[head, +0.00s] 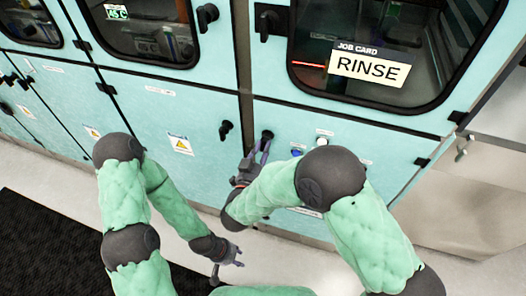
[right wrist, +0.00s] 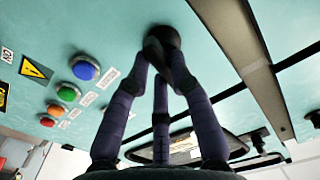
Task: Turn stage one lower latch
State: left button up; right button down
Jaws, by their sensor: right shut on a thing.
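A black lower latch (head: 267,135) sits at the left edge of the right module's lower panel. My right gripper (head: 258,150) reaches up to it. In the right wrist view its purple-grey fingers close around the dark latch (right wrist: 163,38), hiding part of it; I cannot tell how far it is turned. Another black lower latch (head: 225,130) is on the neighbouring panel to the left, untouched. My left gripper (head: 229,270) hangs low over the floor, fingers apart and empty.
Upper latches (head: 207,16) and (head: 265,22) flank the post (head: 242,75). A RINSE job card (head: 368,69) is on the right window. A blue button (right wrist: 86,68), a green button (right wrist: 68,93) and an orange-red button (right wrist: 56,109) are near the held latch.

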jog(key=m+b, duration=0.3)
jog(key=m, duration=0.2)
jog(key=shift+f+m+b, duration=0.2)
jog(key=shift+m+b, duration=0.1)
jog(key=shift+b, duration=0.05)
jog(key=m+b, duration=0.2)
jog(key=m, duration=0.1)
jog(key=shift+a+m, duration=0.1)
jog(key=shift+m, duration=0.2)
jog(key=m, duration=0.2)
jog(key=shift+m, duration=0.3)
jog(key=shift+a+m, duration=0.1)
jog(key=shift+m, duration=1.7)
jog(key=c, duration=1.1)
grip_release()
